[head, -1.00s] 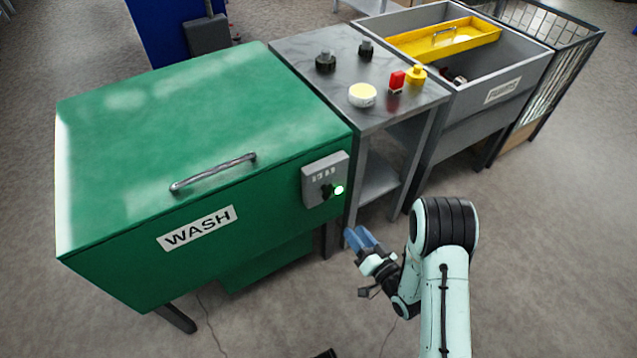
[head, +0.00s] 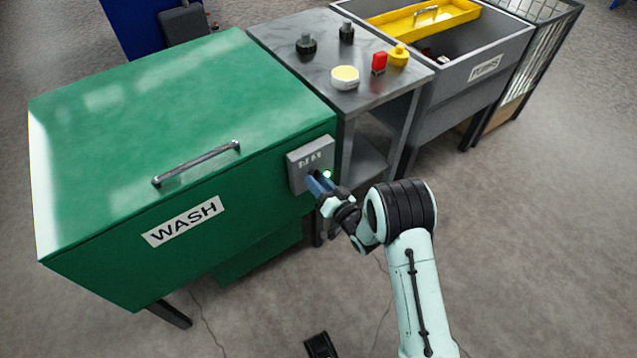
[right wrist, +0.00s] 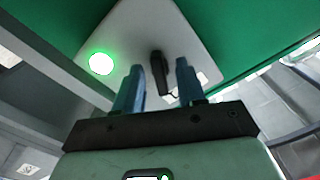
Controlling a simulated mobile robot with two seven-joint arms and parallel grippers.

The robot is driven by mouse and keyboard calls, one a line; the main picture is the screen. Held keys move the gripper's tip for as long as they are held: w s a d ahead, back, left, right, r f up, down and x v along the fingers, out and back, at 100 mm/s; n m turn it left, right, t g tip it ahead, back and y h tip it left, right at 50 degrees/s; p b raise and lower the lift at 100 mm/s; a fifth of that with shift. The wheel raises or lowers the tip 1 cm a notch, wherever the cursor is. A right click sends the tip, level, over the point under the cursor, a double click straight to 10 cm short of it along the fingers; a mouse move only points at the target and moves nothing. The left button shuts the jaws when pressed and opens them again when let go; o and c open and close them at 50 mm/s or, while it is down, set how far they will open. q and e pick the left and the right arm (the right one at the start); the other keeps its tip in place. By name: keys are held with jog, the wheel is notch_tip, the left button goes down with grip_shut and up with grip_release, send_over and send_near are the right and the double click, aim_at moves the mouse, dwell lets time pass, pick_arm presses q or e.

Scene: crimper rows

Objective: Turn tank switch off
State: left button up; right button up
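The green WASH tank (head: 185,150) stands at the left with its lid down. A grey switch box (head: 311,158) is on its front at the right end. The right wrist view shows the box face with a black switch knob (right wrist: 157,66) and a lit green lamp (right wrist: 101,63). My right gripper (head: 317,184) is at the box. In the right wrist view its blue fingers (right wrist: 158,75) are apart, with the knob between and just beyond their tips; I cannot tell whether they touch it. In the head view the gripper hides the knob.
A grey metal table (head: 280,40) beside the tank holds black knobbed items, a yellow-topped round tub (head: 345,77), a red item (head: 379,62) and a yellow one (head: 398,55). A grey bin (head: 440,95) with a yellow tray (head: 424,14) stands beyond. Floor at right is clear.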

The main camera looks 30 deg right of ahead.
jog(key=shift+w, duration=0.1)
grip_shut()
pick_arm(q)
jog(key=shift+w+a+f, duration=0.1)
jog(key=shift+w+f, duration=0.05)
notch_tip(320, 180, down, 6)
jog(key=s+a+g+b, duration=0.1)
jog(key=s+a+b, duration=0.1)
jog(key=s+b, duration=0.1)
jog(key=shift+b, duration=0.55)
pick_arm(e)
jog(key=shift+d+n, duration=0.15)
jog(key=shift+n, duration=5.75)
